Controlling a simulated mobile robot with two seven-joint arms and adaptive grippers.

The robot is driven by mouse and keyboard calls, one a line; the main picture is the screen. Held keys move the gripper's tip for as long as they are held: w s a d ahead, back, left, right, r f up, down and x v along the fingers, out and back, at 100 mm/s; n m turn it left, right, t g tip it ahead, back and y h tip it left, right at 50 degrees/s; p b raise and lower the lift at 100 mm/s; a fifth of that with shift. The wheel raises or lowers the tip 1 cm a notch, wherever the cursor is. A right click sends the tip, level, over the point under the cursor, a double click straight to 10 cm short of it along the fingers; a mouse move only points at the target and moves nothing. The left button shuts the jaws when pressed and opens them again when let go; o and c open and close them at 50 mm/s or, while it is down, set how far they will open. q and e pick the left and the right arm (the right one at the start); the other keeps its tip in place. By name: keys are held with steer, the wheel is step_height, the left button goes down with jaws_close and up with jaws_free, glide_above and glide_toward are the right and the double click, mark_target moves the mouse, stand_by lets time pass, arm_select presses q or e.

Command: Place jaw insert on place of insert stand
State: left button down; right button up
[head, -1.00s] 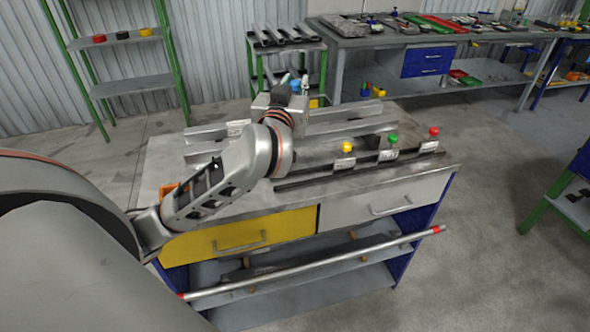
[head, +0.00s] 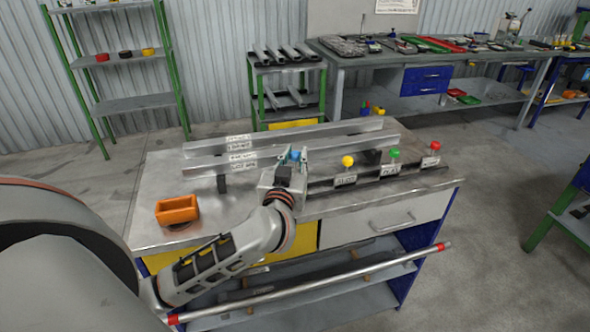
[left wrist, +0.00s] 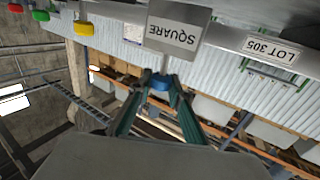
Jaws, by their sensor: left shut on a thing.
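My left gripper (head: 294,157) is over the middle of the table, its fingers closed on a small blue knob (head: 295,154). In the left wrist view my left gripper (left wrist: 160,90) has both fingertips against this blue knob (left wrist: 161,82). A grey block (left wrist: 178,22) labelled SQUARE adjoins the knob there; I cannot tell what the block rests on. Nothing shows clearly as a jaw insert or insert stand. My right gripper is not in view.
Yellow (head: 347,161), green (head: 394,154) and red (head: 435,147) knobs stand on labelled blocks at right. Long metal rails (head: 330,132) lie behind. An orange bin (head: 177,210) stands at the left. Bare tabletop (head: 160,180) shows beside it.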

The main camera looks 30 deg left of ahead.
mark_target(295, 167)
arm_select(q)
step_height(295, 167, down, 4)
steer(key=shift+r+b, duration=0.15)
steer(key=shift+b, duration=0.4)
steer(key=shift+r, duration=0.1)
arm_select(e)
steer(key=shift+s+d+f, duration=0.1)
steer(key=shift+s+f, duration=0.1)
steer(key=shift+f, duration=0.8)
arm_select(q)
steer(key=c, duration=1.8)
jaws_free()
steer(key=shift+f, duration=0.25)
steer(key=shift+c, duration=0.2)
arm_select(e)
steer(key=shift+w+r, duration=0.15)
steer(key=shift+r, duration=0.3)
arm_select(q)
steer(key=shift+s+r, duration=0.1)
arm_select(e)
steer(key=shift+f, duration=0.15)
